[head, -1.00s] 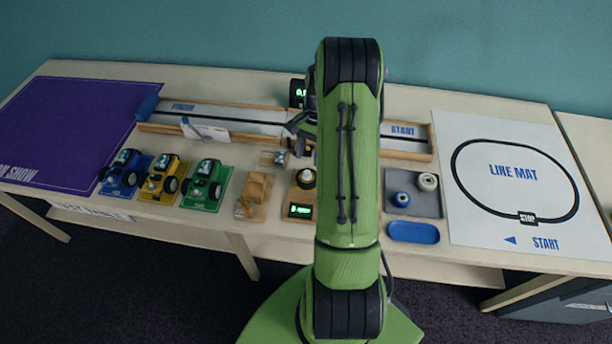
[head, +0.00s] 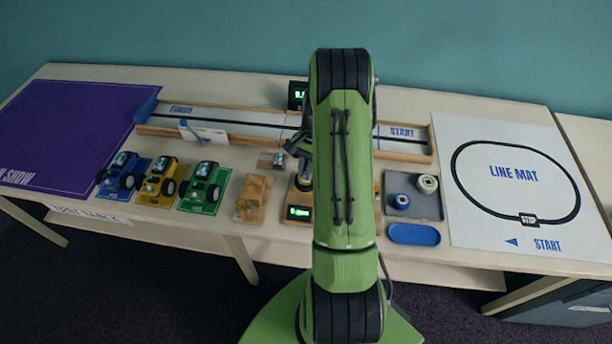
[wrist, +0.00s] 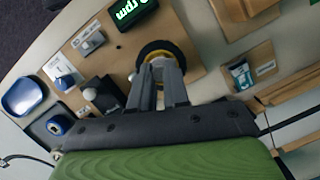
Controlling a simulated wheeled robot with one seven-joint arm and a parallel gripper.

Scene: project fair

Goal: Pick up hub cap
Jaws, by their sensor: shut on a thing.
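My gripper (wrist: 160,72) points down at a black-rimmed round wheel (wrist: 161,47) on the wooden rpm stand (wrist: 190,22). The fingers are shut on a small pale piece at the wheel's middle, which I take to be the hub cap (wrist: 158,62). The fingers hide most of it, and I cannot tell whether it is clear of the wheel. In the head view the stand's green display (head: 298,213) shows, while my arm and gripper cover much of the wheel.
Left of the stand are a wooden block model (head: 252,200) and blue, yellow and green cars (head: 203,188). To the right are a grey tray (head: 425,207) with two rolls and an empty blue dish (head: 414,234). The wooden-edged track (head: 245,122) runs behind.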

